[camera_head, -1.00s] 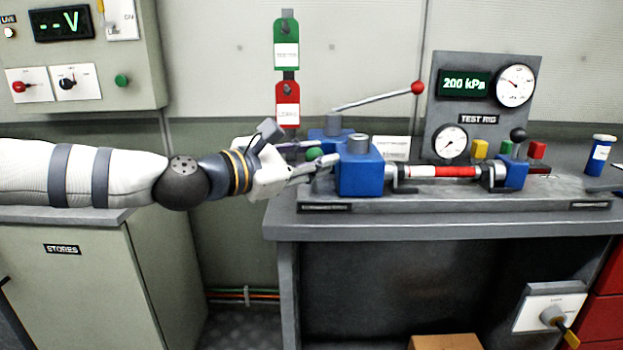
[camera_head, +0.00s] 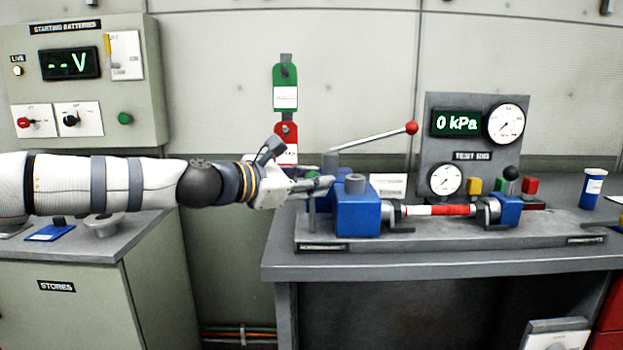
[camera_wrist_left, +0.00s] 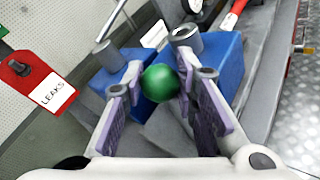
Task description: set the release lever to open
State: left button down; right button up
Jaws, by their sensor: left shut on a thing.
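The release lever ends in a green ball knob, plain in the left wrist view (camera_wrist_left: 159,83) between the two purple-lined fingers. My left gripper (camera_head: 325,186) is shut on this knob, at the left side of the blue pump block (camera_head: 357,212). The gripper hides most of the knob and the lever's stem in the head view. The pump's long handle (camera_head: 370,138) with a red ball end slants up to the right. The test rig display (camera_head: 456,123) reads 0 kPa. My right gripper is not in view.
A red-and-white rod (camera_head: 440,210) lies between the pump block and a smaller blue block (camera_head: 503,210). Green (camera_head: 285,85) and red (camera_head: 286,134) tags hang on the wall behind my gripper. A blue bottle (camera_head: 593,188) stands at the right.

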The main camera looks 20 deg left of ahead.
pick_arm(q)
jog(key=shift+w+a+r, duration=0.15)
jog(key=shift+a+r, duration=0.1)
jog(key=shift+r, duration=0.05)
jog(key=c, duration=1.3)
grip_release()
jog(key=shift+f, duration=0.15)
jog(key=v, duration=1.2)
jog(key=shift+d, duration=0.1)
